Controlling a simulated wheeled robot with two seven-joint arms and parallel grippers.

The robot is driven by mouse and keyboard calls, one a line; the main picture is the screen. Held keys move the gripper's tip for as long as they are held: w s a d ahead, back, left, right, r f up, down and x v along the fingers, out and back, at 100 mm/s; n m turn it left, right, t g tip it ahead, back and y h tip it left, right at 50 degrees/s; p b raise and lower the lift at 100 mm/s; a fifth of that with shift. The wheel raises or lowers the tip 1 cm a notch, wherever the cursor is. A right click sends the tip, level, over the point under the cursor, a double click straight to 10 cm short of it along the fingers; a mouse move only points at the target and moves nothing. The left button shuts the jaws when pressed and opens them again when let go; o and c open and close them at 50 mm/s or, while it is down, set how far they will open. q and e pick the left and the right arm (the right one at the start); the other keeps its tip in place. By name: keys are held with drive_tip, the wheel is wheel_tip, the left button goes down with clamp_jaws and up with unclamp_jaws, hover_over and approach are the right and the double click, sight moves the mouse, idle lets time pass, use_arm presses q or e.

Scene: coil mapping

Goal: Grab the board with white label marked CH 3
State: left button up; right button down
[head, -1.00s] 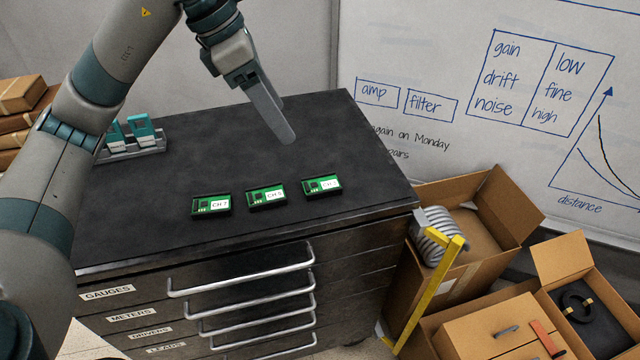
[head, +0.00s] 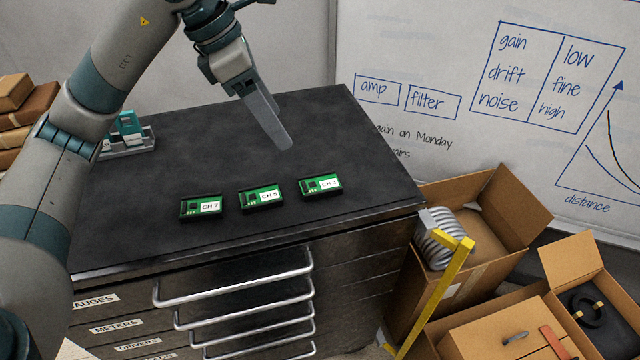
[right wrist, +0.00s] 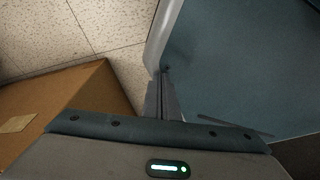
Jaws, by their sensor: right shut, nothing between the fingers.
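Three green circuit boards in dark trays lie in a row on the black cabinet top (head: 130,235). The right board (head: 320,187) has a white label that seems to read CH 3. The middle board (head: 261,198) reads CH 5, and the left board (head: 201,207) reads CH 7. My left gripper (head: 286,146) points down above the cabinet top, behind the row and apart from the boards. Its fingers overlap from this side, so their opening is unclear. My right gripper (right wrist: 163,75) shows only in the right wrist view, shut and empty, away from the boards.
A grey rack with teal modules (head: 128,140) stands at the cabinet's back left. Open cardboard boxes (head: 480,240) and a yellow bracket (head: 440,285) are right of the cabinet. Drawer handles (head: 235,290) stick out in front. The top around the boards is clear.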

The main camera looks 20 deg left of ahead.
use_arm(q)
drive_tip(key=p, duration=0.2)
approach(319, 183)
drive_tip(key=shift+w+f+p, duration=0.2)
drive_tip(key=shift+f+p, duration=0.6)
drive_tip(key=shift+f, duration=0.2)
drive_tip(key=shift+d+f, duration=0.15)
drive_tip(key=shift+f, duration=0.2)
use_arm(e)
drive_tip(key=shift+g, duration=0.7)
drive_tip(key=s+r, duration=0.1)
drive_tip(key=s+d, duration=0.1)
drive_tip(key=s, duration=0.1)
drive_tip(key=s+r, duration=0.1)
drive_tip(key=shift+s+d+r, duration=0.3)
drive_tip(key=shift+d, duration=0.1)
use_arm(q)
drive_tip(key=shift+w, duration=0.1)
use_arm(e)
drive_tip(key=shift+r, duration=0.1)
